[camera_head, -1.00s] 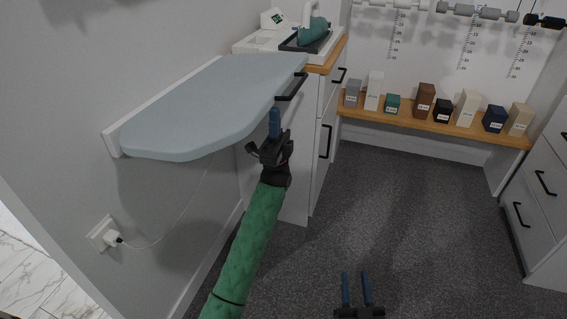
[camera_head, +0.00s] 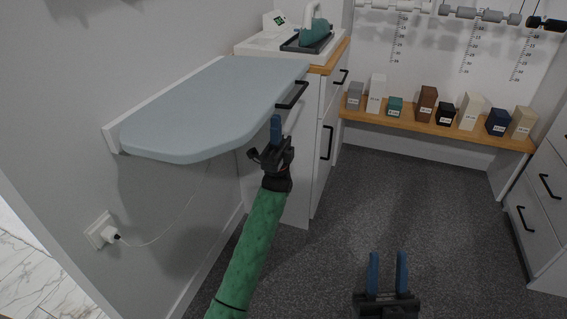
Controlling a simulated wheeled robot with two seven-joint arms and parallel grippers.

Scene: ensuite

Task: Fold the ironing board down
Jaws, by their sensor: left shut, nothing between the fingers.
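The ironing board (camera_head: 205,105) has a pale blue-grey cover and lies level, folded out from the wall on the left. Its wall side meets a white mounting strip (camera_head: 111,138). A black bar handle (camera_head: 292,95) shows at the board's right edge; I cannot tell whether it is fixed to the board or to the cabinet behind. My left gripper (camera_head: 276,127), on a green-sleeved arm, is shut and empty, with its blue fingertips just below and in front of this handle. My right gripper (camera_head: 387,272) is open and empty, low over the carpet, well away from the board. The board's underside is hidden.
A white cabinet (camera_head: 318,150) with a wooden top (camera_head: 336,57) stands behind the board and carries an iron (camera_head: 315,33). A wooden shelf (camera_head: 430,125) holds several boxes. Drawers (camera_head: 540,205) stand at right. A plug and cord (camera_head: 112,235) are on the wall below the board. The carpet is clear.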

